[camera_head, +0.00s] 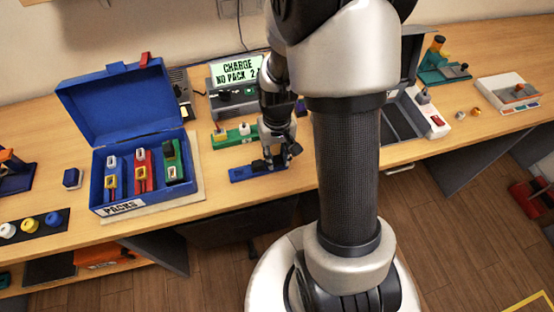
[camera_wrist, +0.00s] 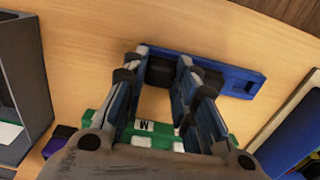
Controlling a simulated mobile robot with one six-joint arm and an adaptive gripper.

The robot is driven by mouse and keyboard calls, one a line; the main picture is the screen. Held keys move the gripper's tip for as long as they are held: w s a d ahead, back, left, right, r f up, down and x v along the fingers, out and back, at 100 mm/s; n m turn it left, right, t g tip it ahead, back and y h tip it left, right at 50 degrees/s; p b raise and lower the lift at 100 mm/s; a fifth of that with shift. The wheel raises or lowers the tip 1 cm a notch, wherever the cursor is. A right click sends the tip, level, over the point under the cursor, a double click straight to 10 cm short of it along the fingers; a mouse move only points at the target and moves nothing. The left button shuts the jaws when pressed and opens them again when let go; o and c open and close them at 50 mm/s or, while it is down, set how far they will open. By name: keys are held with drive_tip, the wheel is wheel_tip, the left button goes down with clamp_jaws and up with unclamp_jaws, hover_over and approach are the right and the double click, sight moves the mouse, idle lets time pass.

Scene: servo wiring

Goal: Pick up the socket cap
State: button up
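A blue strip (camera_head: 242,174) lies on the bench below my gripper (camera_head: 280,158). In the wrist view the blue strip (camera_wrist: 235,79) carries a black block (camera_wrist: 160,70), which may be the socket cap; no label confirms this. My gripper (camera_wrist: 163,78) is open, with its fingers on either side of the black block. Whether the fingers touch it, I cannot tell. No object is seen lifted. In the head view my gripper and arm hide the right part of the strip.
A green board (camera_head: 233,136) lies just behind the strip. The open blue packs box (camera_head: 120,96) stands to the left, holding several coloured packs. A charger (camera_head: 236,97) stands behind, its screen reading "CHARGE". A grey tray (camera_head: 396,122) is to the right, partly behind my arm.

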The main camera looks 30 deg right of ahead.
sight(277, 158)
drive_tip(key=shift+c, duration=1)
drive_tip(key=shift+r, duration=0.1)
wheel_tip(277, 158, up, 20)
drive_tip(key=p, duration=0.6)
drive_tip(key=shift+p, duration=0.3)
